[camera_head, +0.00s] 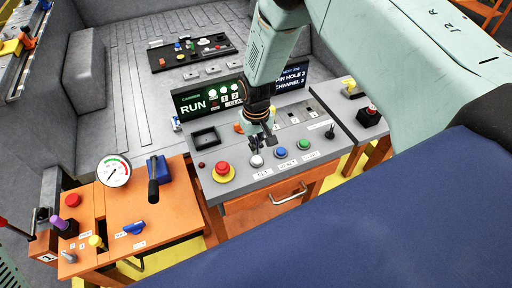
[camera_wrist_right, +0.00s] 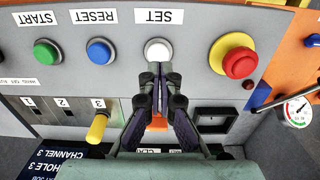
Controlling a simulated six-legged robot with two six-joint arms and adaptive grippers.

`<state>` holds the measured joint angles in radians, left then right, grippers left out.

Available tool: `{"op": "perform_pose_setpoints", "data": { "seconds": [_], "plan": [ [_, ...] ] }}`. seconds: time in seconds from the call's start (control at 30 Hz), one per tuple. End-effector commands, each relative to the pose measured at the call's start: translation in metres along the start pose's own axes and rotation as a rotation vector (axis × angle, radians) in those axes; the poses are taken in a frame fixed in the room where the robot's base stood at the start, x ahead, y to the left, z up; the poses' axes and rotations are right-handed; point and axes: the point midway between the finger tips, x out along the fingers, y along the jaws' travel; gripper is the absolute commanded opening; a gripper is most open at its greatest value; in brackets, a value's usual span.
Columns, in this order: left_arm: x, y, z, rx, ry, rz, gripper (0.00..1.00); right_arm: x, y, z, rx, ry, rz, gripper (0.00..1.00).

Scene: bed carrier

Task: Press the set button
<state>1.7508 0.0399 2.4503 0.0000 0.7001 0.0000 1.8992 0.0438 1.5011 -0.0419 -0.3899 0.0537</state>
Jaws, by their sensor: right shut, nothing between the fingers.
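The set button is a white round button (camera_head: 257,161) on the grey console, above a SET label in the head view. It also shows in the right wrist view (camera_wrist_right: 157,48), by the upside-down SET label. My right gripper (camera_head: 257,147) points down at the console just behind the white button in the head view. In the right wrist view its dark fingertips (camera_wrist_right: 159,68) are together and empty, and they overlap the button's lower edge. I cannot tell whether they touch it. My left gripper is not in view.
A blue reset button (camera_wrist_right: 101,50) and a green start button (camera_wrist_right: 47,52) sit on one side of the white button. A red and yellow emergency button (camera_wrist_right: 233,55) sits on the other. A yellow-handled lever (camera_wrist_right: 97,127) stands near the gripper.

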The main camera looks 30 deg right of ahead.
Motion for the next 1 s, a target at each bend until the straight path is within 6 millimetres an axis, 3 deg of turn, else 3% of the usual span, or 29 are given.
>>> {"op": "perform_pose_setpoints", "data": {
  "seconds": [0.03,0.3,0.5,1.0],
  "plan": [
    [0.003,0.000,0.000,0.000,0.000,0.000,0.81,-0.013,0.000,-0.004,0.000,0.009,-0.001,0.00],
    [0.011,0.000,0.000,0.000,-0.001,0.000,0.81,-0.061,0.000,-0.004,0.000,0.009,0.000,0.00],
    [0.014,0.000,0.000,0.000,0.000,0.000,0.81,-0.086,0.000,-0.004,0.000,0.007,0.000,0.00],
    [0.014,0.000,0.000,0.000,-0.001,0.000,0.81,-0.095,0.000,-0.003,0.000,0.006,0.000,0.00]
  ]
}}
